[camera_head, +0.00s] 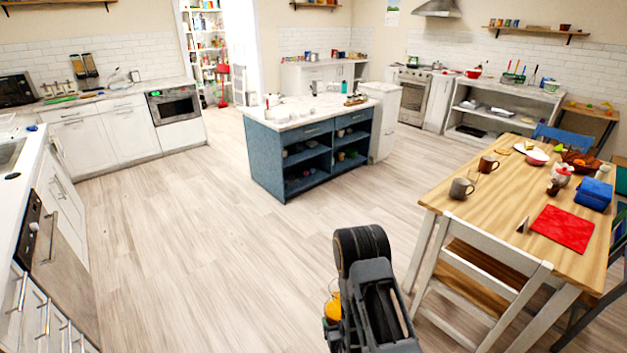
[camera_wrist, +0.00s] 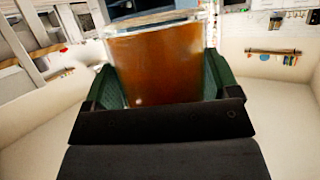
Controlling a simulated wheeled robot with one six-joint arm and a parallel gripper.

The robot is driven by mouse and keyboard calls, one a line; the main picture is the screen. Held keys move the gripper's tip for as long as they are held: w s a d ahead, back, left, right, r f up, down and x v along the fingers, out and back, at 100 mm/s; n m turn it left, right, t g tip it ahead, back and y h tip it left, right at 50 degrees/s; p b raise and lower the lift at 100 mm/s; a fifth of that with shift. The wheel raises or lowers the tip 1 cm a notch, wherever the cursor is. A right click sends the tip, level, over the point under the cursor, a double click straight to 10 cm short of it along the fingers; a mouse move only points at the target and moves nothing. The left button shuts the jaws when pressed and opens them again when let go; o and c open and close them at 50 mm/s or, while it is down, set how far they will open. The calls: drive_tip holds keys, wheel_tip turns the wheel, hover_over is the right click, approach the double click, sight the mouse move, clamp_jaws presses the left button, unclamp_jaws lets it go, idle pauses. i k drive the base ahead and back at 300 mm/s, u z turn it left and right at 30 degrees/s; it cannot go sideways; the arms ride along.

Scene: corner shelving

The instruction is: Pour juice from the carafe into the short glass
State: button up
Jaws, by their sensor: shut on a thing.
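A clear-walled vessel of amber-brown juice, which I take as the carafe (camera_wrist: 155,62), fills the middle of the wrist view. The green fingers of my gripper (camera_wrist: 158,85) are shut on it, one on each side. Its lower part is hidden behind the dark gripper body. In the head view the carafe (camera_head: 333,308) shows as a small orange patch at the left of my arm, over the floor, mostly hidden by the arm. The wooden table (camera_head: 462,205) stands to the right of my arm. I cannot make out the short glass for certain in either view.
Two mugs, a grey one (camera_head: 461,188) and a brown one (camera_head: 488,164), stand near the table's left edge. A red mat (camera_head: 563,228) lies at its front. A white chair (camera_head: 480,275) stands against the table. The blue island (camera_head: 290,160) is farther back. Open floor lies between.

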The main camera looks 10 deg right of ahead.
sight(473, 174)
drive_tip(key=z, duration=0.05)
drive_tip(key=i, duration=1.25)
drive_tip(key=z, duration=0.5)
drive_tip(key=i, duration=1.35)
drive_tip(key=z, duration=0.6)
drive_tip(key=i, duration=0.8)
drive_tip(key=z, duration=0.25)
